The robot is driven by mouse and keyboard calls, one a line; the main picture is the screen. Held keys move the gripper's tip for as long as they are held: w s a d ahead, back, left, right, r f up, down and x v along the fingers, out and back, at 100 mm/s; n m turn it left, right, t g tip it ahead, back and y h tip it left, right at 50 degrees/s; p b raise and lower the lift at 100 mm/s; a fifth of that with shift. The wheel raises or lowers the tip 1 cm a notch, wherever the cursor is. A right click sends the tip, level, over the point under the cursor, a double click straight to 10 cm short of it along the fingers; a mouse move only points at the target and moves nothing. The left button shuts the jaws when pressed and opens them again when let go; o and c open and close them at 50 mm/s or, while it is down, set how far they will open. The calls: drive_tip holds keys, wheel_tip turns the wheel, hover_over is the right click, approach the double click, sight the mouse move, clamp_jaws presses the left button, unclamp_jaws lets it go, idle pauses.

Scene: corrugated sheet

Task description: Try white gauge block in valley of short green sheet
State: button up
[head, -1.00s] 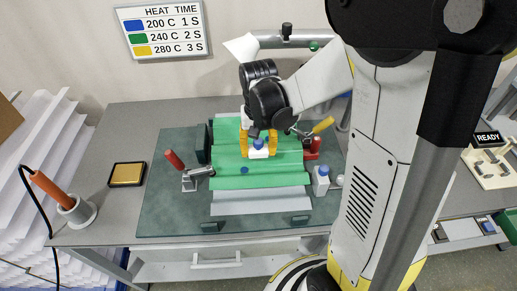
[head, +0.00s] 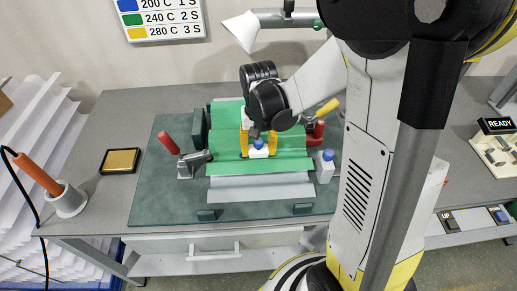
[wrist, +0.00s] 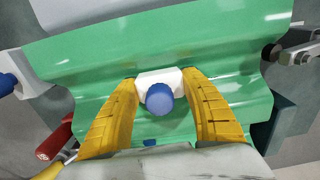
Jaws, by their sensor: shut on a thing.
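The short green sheet (head: 222,155) lies on the dark fixture base in the middle of the bench, and its ridges and valleys also show in the wrist view (wrist: 215,45). My gripper (head: 258,150) is over the sheet with its yellow fingers pointing down. The fingers (wrist: 164,90) are shut on the white gauge block (wrist: 147,80), which has a blue knob (wrist: 160,98). In the head view the block (head: 259,153) is at the sheet, in or just above a valley; I cannot tell if it touches.
Red-handled clamps stand at the left (head: 168,143) and right (head: 319,130) of the sheet. A second white block with a blue knob (head: 326,165) is at right. A grey sheet (head: 260,187) lies in front. An orange-handled tool (head: 45,180) stands at far left near a yellow pad (head: 121,160).

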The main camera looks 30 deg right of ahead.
drive_tip(key=shift+f, duration=0.2)
drive_tip(key=o, duration=1.3)
drive_tip(key=shift+o, duration=0.2)
drive_tip(key=shift+r, duration=0.1)
